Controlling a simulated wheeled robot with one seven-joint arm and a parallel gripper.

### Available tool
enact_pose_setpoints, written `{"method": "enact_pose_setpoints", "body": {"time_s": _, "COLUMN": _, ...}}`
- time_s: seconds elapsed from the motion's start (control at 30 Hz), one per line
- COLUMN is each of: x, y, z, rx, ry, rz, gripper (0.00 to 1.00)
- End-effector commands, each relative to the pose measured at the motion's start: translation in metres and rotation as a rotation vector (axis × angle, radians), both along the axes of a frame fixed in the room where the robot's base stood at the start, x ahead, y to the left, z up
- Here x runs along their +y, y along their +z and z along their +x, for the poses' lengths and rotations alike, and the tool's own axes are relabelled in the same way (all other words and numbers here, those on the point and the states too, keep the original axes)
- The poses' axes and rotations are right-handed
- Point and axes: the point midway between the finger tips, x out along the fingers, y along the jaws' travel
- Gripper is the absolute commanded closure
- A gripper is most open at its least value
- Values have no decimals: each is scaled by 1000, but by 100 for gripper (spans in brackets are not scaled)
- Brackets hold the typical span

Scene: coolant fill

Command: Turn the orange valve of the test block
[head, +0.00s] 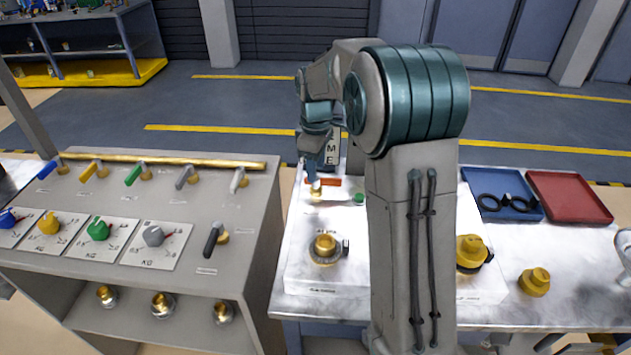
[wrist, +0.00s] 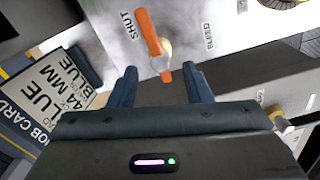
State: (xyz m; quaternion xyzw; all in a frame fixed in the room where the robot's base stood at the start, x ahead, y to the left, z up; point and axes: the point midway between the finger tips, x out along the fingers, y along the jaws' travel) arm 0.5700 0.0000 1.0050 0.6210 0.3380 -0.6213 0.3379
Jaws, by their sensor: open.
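The orange valve handle (head: 331,181) is on the white test block (head: 297,255), near its back edge, by a brass fitting (head: 316,191). In the wrist view the orange handle (wrist: 149,33) is a long bar beside a pale brass stem, with the word SHUT by its far end. My gripper (wrist: 160,75) is open, one blue finger on each side of the handle's near end; the fingers seem apart from it. In the head view my gripper (head: 313,176) hangs at the handle's left end. My arm hides part of the block.
A green knob (head: 359,198) sits right of the handle. A job card (wrist: 60,92) stands close by in the wrist view. A grey panel (head: 200,200) with several valves is left. A blue tray (head: 500,205) and a red tray (head: 570,197) lie at the right.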

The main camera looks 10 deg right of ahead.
Motion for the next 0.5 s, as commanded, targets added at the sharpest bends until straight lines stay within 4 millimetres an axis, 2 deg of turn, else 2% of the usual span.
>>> {"method": "enact_pose_setpoints", "body": {"time_s": 0.03, "x": 0, "y": -11, "z": -1, "rx": 5, "ry": 0, "rz": 0, "gripper": 55}}
{"method": "enact_pose_setpoints", "body": {"time_s": 0.2, "x": 0, "y": -38, "z": 0, "rx": 3, "ry": -1, "rz": -1, "gripper": 55}}
{"method": "enact_pose_setpoints", "body": {"time_s": 0.33, "x": 0, "y": -50, "z": 0, "rx": 1, "ry": -1, "rz": 0, "gripper": 55}}
{"method": "enact_pose_setpoints", "body": {"time_s": 0.5, "x": 0, "y": -55, "z": 0, "rx": 0, "ry": -2, "rz": 0, "gripper": 55}}
